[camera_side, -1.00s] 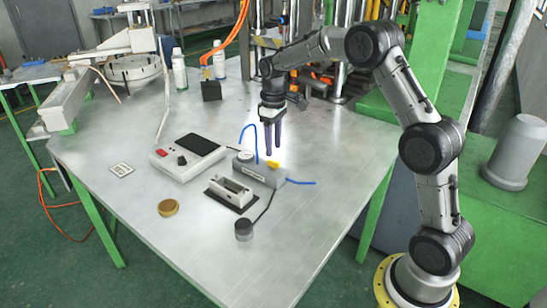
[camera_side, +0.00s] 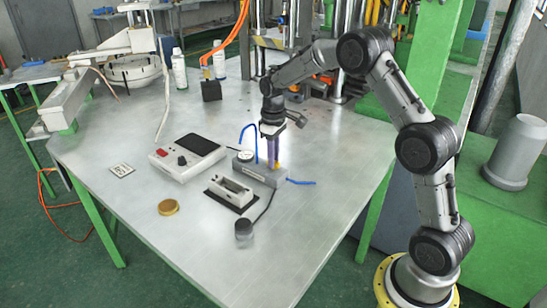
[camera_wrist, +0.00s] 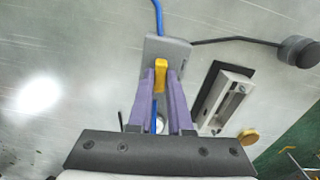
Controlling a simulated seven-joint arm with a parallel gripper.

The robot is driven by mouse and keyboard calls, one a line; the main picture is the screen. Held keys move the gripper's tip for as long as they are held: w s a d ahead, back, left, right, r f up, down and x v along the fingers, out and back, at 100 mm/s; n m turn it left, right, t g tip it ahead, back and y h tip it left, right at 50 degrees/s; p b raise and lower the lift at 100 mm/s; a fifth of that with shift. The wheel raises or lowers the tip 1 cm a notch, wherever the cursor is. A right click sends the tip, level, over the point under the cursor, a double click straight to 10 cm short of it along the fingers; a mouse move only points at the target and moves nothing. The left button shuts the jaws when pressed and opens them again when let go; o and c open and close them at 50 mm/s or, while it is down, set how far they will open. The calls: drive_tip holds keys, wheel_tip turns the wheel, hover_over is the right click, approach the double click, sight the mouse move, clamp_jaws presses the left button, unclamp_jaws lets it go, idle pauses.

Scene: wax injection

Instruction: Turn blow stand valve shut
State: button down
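The blow stand (camera_side: 247,170) is a grey block with a round gauge (camera_side: 245,156) and blue tubing; it also shows in the wrist view (camera_wrist: 176,50). Its yellow valve handle (camera_wrist: 160,75) stands on top near one end, mostly hidden by my fingers in the side view. My gripper (camera_wrist: 160,82), with purple fingers, points down at the valve. One fingertip is on each side of the yellow handle, with a thin gap seeming to show on both sides. I cannot tell whether either finger touches it.
A grey rectangular fixture on a dark plate (camera_side: 231,193) lies just in front of the blow stand. A dark knob on a cable (camera_side: 244,229), a brass disc (camera_side: 169,207) and a control box (camera_side: 188,157) are nearby. The table's front right is clear.

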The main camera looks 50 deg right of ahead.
idle(0.3)
drive_tip(key=shift+m, duration=0.8)
drive_tip(key=c, duration=0.8)
unclamp_jaws()
drive_tip(key=shift+c, duration=0.2)
wheel_tip(320, 180, up, 14)
